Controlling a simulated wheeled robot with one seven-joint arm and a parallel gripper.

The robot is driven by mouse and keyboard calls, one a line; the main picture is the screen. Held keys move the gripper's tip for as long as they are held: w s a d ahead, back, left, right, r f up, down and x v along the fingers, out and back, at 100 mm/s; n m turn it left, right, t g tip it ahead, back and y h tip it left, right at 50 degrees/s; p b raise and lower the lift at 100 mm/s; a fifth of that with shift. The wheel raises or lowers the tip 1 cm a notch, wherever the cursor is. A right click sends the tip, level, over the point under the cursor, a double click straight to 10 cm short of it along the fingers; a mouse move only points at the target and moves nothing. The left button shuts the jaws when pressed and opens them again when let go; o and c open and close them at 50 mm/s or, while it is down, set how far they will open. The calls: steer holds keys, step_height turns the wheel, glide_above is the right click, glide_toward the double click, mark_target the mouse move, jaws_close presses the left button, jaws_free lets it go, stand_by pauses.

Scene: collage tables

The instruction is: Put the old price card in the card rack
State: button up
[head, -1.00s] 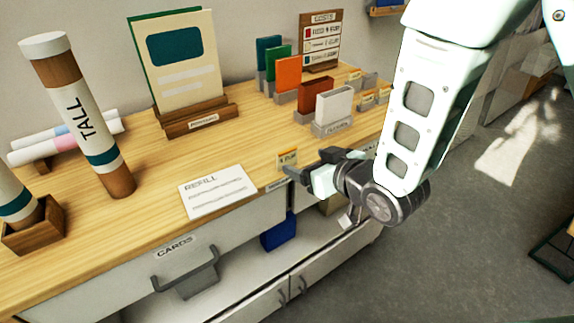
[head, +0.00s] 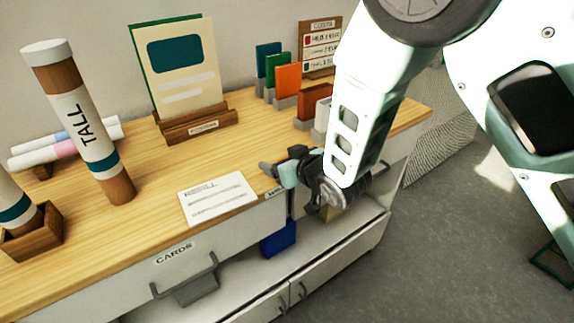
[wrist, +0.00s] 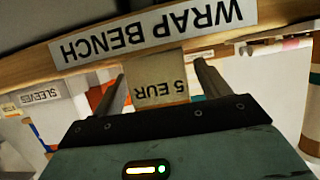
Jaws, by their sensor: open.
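A tan price card (wrist: 160,82) reading "5 EUR" shows upside down in the wrist view, between the two fingers of my gripper (wrist: 160,76). The fingers stand apart on either side of it; I cannot tell whether either touches it. In the head view my gripper (head: 276,168) is at the bench's front edge, right of the white refill sheet, and the card is hidden there. A front panel with a grey handle is labelled "CARDS" (head: 173,254). I cannot tell which thing is the card rack.
A tall tube (head: 88,130) and a wooden stand (head: 200,125) with a large card are on the wooden bench (head: 150,170). The refill sheet (head: 216,198) lies near the front edge. Coloured upright cards (head: 288,80) stand behind my arm. A blue bin (head: 278,240) is below.

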steer(key=shift+c, duration=0.2)
steer(key=c, duration=1)
steer(key=shift+r, duration=0.1)
steer(key=shift+c, duration=0.2)
